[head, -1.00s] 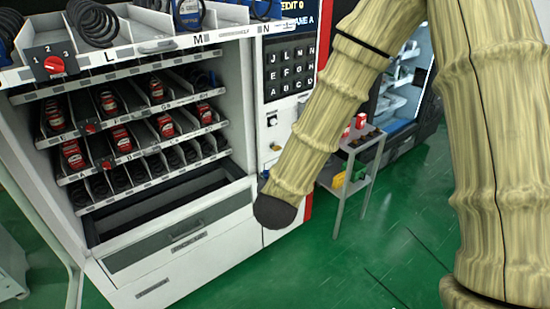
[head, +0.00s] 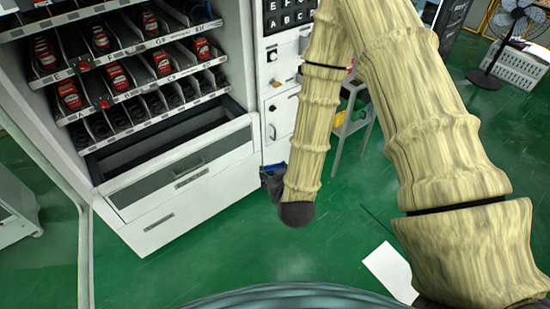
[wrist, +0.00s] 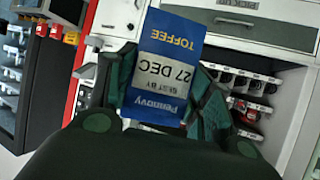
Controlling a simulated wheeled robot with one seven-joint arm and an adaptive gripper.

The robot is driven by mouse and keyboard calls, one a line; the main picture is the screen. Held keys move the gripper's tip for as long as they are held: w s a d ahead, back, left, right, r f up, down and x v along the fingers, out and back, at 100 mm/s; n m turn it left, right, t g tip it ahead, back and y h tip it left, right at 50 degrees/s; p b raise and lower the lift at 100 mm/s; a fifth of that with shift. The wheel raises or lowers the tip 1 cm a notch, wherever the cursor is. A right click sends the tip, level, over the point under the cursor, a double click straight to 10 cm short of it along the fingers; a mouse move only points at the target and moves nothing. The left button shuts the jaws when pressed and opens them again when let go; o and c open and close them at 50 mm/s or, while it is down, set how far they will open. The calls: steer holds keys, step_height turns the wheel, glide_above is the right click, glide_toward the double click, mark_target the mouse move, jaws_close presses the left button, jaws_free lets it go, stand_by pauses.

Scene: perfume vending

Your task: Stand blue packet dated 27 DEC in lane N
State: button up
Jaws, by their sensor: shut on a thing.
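The blue packet (wrist: 170,68) fills the middle of the wrist view. Its label reads TOFFEE, BEST BY 27 DEC and Pennovy, turned sideways to upside down in that view. My gripper (wrist: 163,95) is shut on it, with a dark green finger on each side. In the head view a bit of blue (head: 271,170) shows beside my arm, low in front of the vending machine (head: 245,70); most of the gripper is hidden there. Lane N cannot be made out in any view now. The visible shelf labels include E, F, G and A.
Red packs (head: 69,95) stand in the lower lanes, with dark coils in others. A grey side table (head: 352,125) stands behind my arm. A white sheet (head: 390,270) lies on the green floor (head: 230,240), which is largely clear.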

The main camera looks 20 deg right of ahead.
steer(key=shift+n+y, duration=0.3)
steer(key=f, duration=0.1)
steer(key=s+f, duration=0.1)
steer(key=f, duration=0.2)
steer(key=shift+s+a+f, duration=0.1)
steer(key=shift+s+a, duration=0.15)
steer(key=shift+s, duration=0.05)
